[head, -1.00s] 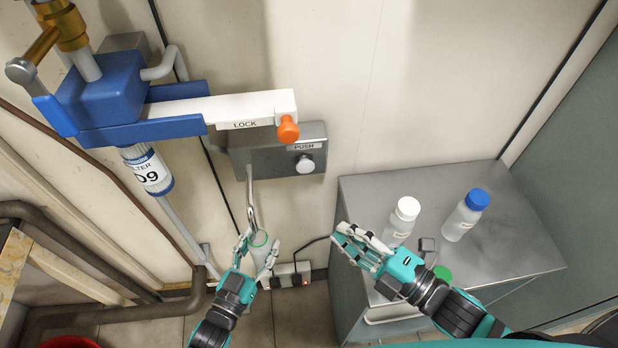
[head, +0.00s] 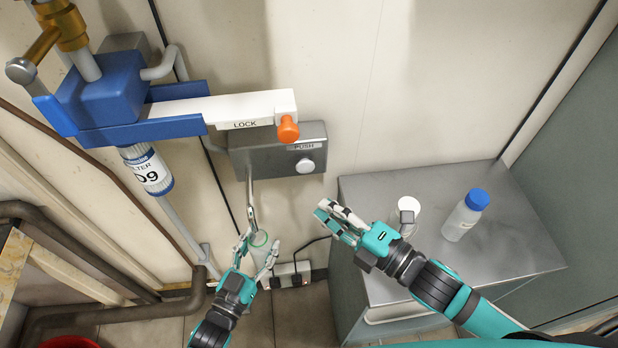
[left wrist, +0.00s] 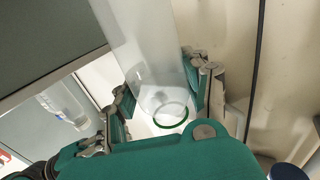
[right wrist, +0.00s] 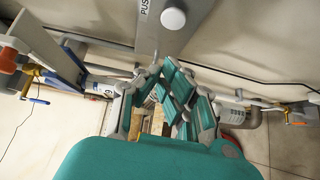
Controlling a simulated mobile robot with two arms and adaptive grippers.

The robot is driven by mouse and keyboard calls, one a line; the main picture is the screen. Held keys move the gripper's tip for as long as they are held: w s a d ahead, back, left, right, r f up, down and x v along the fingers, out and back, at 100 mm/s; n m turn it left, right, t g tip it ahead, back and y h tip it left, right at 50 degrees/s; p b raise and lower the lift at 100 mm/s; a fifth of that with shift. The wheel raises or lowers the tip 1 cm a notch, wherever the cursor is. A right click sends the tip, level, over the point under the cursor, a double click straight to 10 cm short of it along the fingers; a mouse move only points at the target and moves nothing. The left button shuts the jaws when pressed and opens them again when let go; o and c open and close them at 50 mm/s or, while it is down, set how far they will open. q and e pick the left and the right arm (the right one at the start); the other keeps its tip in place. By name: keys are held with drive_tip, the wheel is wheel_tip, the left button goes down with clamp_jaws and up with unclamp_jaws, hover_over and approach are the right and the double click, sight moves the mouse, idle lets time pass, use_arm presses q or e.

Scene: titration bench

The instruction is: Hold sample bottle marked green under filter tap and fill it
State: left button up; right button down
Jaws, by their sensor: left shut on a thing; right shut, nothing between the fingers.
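The clear sample bottle (head: 259,239) with a green ring is upright, its mouth by the lower end of the thin tap spout (head: 250,192). The bottle also fills the middle of the left wrist view (left wrist: 150,65). My left gripper (head: 256,251) is shut around it. The grey tap box (head: 262,148) on the wall has a round white PUSH button (head: 305,166). My right gripper (head: 334,217) is shut and empty, below and right of the button, apart from it. In the right wrist view the button (right wrist: 173,18) is above the closed fingers. I cannot tell any liquid in the bottle.
A metal cabinet (head: 510,255) on the right holds a white-capped bottle (head: 408,204), partly behind my right arm, and a blue-capped bottle (head: 463,222). A blue bracket (head: 100,95) with a LOCK lever (head: 240,108) and filter cartridge (head: 149,170) hangs upper left. A socket (head: 290,276) sits low on the wall.

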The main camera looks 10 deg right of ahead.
sight(305, 165)
drive_tip(key=w+a, duration=0.3)
drive_tip(key=w, duration=0.4)
drive_tip(key=shift+w+f, duration=0.15)
drive_tip(key=shift+w, duration=0.2)
